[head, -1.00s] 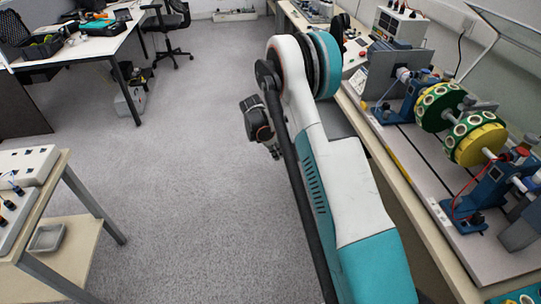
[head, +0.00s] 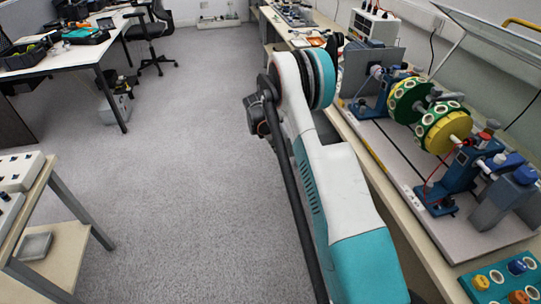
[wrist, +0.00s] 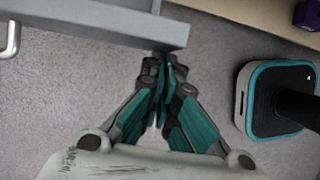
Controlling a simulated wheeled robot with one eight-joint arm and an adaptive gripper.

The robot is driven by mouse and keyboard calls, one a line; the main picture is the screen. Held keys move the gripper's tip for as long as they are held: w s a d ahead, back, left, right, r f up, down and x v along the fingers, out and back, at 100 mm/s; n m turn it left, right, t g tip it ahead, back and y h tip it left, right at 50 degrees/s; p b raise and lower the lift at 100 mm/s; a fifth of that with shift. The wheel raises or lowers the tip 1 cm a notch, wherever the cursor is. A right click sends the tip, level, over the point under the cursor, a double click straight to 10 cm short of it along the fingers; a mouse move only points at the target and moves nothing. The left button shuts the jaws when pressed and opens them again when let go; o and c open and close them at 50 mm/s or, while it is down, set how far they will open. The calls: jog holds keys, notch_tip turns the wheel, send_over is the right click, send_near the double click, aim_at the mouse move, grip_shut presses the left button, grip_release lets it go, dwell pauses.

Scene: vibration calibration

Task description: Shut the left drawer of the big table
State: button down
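The big table (head: 398,202) runs along the right of the head view. The drawer is not clearly visible there, where my arm covers the table's front. In the wrist view a grey drawer front (wrist: 90,22) crosses the upper left, with a light handle (wrist: 11,40) at the far left edge. My gripper (wrist: 164,66) points at the drawer front's right end. Its teal fingers are together with nothing visible between them. The fingertips are at or very close to the drawer's edge; I cannot tell whether they touch.
The table carries a test rig with green and yellow wheels (head: 441,128). A small bench (head: 62,172) stands at the left and a desk (head: 70,55) with an office chair (head: 153,35) behind it. The grey floor (head: 180,170) between is clear. A purple object (wrist: 307,14) shows at the wrist view's top right.

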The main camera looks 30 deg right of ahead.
jog(key=s+d, duration=0.3)
jog(key=d, duration=0.8)
jog(key=s+d, duration=0.3)
jog(key=d, duration=0.8)
jog(key=shift+s+d, duration=0.15)
jog(key=shift+s, duration=0.05)
jog(key=w+a+r+p, duration=0.2)
jog(key=a+r+p, duration=0.2)
jog(key=a+r, duration=0.3)
jog(key=shift+v, duration=1.15)
jog(key=shift+r, duration=0.15)
